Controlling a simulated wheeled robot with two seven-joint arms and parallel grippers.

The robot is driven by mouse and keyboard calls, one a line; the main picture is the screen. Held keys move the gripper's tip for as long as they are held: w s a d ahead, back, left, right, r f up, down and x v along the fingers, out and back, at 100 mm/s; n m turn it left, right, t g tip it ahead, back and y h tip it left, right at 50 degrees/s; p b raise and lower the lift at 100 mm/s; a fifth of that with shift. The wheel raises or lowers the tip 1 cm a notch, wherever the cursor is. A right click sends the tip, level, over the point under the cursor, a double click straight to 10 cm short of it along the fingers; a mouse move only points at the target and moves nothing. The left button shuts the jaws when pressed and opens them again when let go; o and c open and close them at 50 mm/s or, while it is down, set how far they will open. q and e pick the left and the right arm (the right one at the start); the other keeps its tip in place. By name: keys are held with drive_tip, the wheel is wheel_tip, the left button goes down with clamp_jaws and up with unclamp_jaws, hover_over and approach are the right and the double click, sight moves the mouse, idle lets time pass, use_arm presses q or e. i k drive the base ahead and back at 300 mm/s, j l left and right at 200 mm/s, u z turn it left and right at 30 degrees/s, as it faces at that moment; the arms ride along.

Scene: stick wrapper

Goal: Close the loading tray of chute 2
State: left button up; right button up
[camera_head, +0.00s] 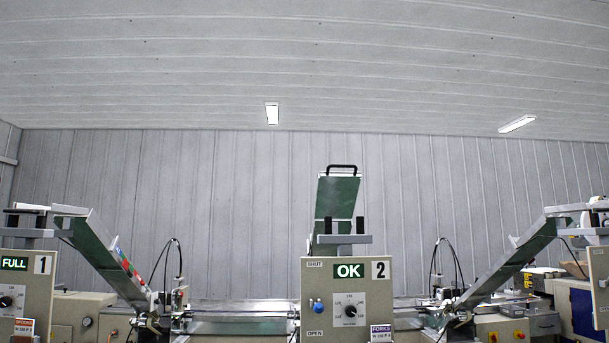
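The control box of chute 2 (318,278) stands at the centre, with a green OK display (349,271), a knob (349,310) and a blue button (318,306) between the words SHUT and OPEN. Behind it rises the green chute 2 (338,195), with a black handle (342,168) at its top. A grey bracket with two black posts (343,239) sits above the box, in front of the chute. I cannot tell from here which part is the loading tray or whether it is open. Neither gripper is in view.
At the left, box 1 (29,292) shows FULL beside a sloping green chute (103,258). Another sloping chute (515,255) stands at the right. A metal conveyor bed (240,313) runs behind the boxes. A FORKS label (381,333) is at box 2's lower right.

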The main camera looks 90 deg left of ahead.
sight(337, 192)
drive_tip(key=u, duration=2.6)
